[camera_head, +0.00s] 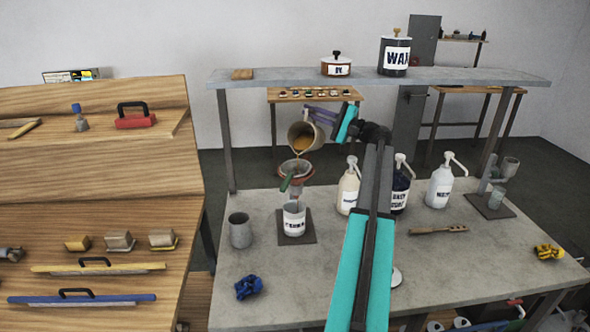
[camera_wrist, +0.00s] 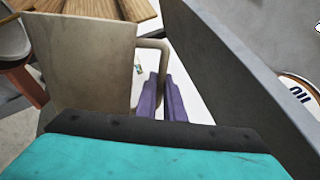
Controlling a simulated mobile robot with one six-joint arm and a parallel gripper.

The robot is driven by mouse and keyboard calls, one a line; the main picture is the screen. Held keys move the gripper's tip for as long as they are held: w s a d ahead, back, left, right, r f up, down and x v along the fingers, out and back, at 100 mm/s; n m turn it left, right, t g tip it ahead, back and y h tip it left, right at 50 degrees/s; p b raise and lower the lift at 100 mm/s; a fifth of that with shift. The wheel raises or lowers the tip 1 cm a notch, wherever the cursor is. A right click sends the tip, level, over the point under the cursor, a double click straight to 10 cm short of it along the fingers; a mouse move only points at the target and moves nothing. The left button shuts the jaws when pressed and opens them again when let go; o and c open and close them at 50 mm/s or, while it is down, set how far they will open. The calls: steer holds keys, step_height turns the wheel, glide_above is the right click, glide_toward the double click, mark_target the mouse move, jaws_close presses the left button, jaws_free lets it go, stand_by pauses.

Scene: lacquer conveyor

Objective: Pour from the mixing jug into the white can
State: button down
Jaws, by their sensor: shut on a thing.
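The mixing jug (camera_head: 303,137) is a beige-grey vessel held in the air, tilted with its mouth toward the camera. Yellow-brown liquid shows inside. My gripper (camera_head: 320,114) is shut on the jug's handle (camera_wrist: 155,48); its purple fingers also show in the wrist view (camera_wrist: 161,92). The white can (camera_head: 294,220) stands upright on a dark square plate (camera_head: 312,238), with a partly readable label. A reddish-brown funnel or strainer (camera_head: 296,170) with a green handle sits above the can, below the jug. I cannot tell whether liquid is falling.
A grey metal cup (camera_head: 240,231) stands left of the can. Pump bottles (camera_head: 348,187) stand to its right. The raised shelf (camera_head: 270,78) runs behind, above the jug, carrying a red pot (camera_head: 338,66) and a dark wax can (camera_head: 395,56). A blue crumpled cloth (camera_head: 248,287) lies in front.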

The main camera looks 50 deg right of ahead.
mark_target(311, 111)
steer(key=shift+s+a+r+n+y+b, duration=0.15)
steer(key=shift+a+n+b, duration=0.15)
steer(key=shift+n+b, duration=0.15)
steer(key=shift+s+a+r+n+y+b, duration=0.15)
steer(key=shift+a+n+b, duration=0.1)
steer(key=shift+n+b, duration=0.2)
stand_by(1.1)
steer(key=shift+s+a+r+n+b, duration=0.15)
steer(key=shift+a+r+n+b, duration=0.05)
steer(key=shift+a+n+b, duration=0.2)
steer(key=shift+s+a+r+n+b, duration=0.2)
steer(key=shift+a+n+b, duration=0.15)
steer(key=shift+a, duration=0.15)
stand_by(1.4)
steer(key=shift+d, duration=0.1)
steer(key=d+m+p, duration=0.1)
steer(key=w+d+m+p, duration=0.1)
steer(key=shift+f+p, duration=0.3)
steer(key=shift+w+d+f+m+p, duration=0.2)
steer(key=shift+d+m+p, duration=0.35)
steer(key=shift+m+p, duration=0.35)
steer(key=shift+d+r+m+p, duration=0.1)
steer(key=shift+r+m+p, duration=0.15)
steer(key=shift+p, duration=0.15)
steer(key=shift+d+f+h, duration=0.1)
steer(key=shift+h, duration=0.4)
steer(key=shift+f, duration=0.15)
